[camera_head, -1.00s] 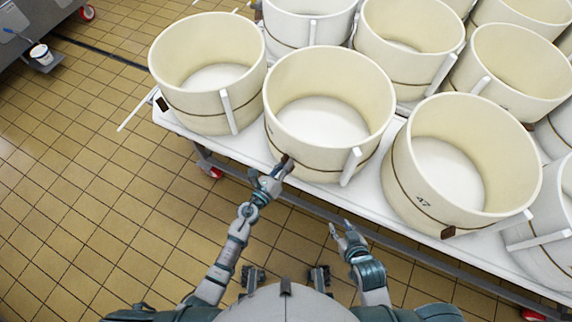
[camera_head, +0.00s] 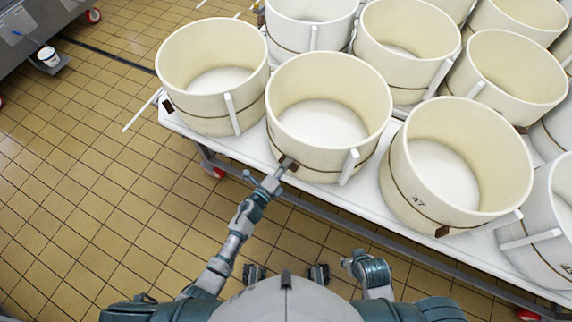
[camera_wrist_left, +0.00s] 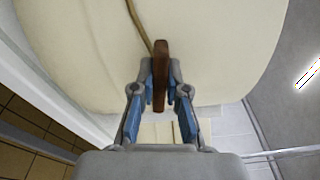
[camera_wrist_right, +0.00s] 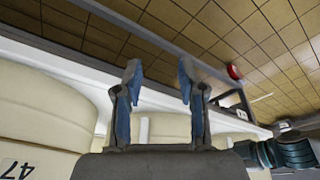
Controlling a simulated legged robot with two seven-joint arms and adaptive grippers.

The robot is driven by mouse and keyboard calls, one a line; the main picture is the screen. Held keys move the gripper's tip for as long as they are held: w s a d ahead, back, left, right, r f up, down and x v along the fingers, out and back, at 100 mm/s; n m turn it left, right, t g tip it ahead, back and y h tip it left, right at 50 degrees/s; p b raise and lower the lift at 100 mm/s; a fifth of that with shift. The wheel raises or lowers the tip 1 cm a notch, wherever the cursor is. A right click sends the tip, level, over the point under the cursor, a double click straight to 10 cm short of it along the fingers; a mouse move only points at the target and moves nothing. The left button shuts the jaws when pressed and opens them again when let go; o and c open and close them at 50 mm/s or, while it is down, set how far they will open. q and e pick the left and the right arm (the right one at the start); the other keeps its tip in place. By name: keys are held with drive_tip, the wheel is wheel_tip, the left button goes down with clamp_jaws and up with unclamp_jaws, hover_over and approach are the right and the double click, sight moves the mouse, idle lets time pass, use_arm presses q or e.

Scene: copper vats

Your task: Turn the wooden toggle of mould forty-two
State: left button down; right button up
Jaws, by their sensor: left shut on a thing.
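The mould in front of me is a cream round tub (camera_head: 340,75) with a dark cord around its lower wall. I cannot read a number on it. Its brown wooden toggle (camera_wrist_left: 161,75) shows in the left wrist view, lying along the gripper's line beside the cord. My left gripper (camera_wrist_left: 160,95) is shut on the toggle, one finger on each side. In the head view the left gripper (camera_head: 284,167) meets the tub's lower front wall and hides most of the toggle. My right gripper (camera_wrist_right: 158,75) is open and empty, below the table edge, apart from the tubs.
Several similar tubs crowd the white table. The tub marked 47 (camera_head: 416,201) stands to the right with its own brown toggle (camera_head: 442,231). Another tub (camera_head: 212,60) stands to the left.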

use_arm(q)
drive_tip(key=shift+a+n, duration=0.1)
drive_tip(key=shift+n, duration=0.2)
drive_tip(key=shift+f, duration=0.1)
drive_tip(key=shift+f+n, duration=0.15)
drive_tip(key=shift+n, duration=0.55)
use_arm(e)
drive_tip(key=shift+s+d+f+g, duration=0.1)
drive_tip(key=shift+s+f+g, duration=0.25)
drive_tip(key=shift+f, duration=0.25)
use_arm(q)
drive_tip(key=c, duration=1.2)
unclamp_jaws()
use_arm(e)
drive_tip(key=shift+w+f, duration=0.1)
use_arm(q)
drive_tip(key=shift+p, duration=0.3)
drive_tip(key=v, duration=1.2)
drive_tip(key=shift+w, duration=0.1)
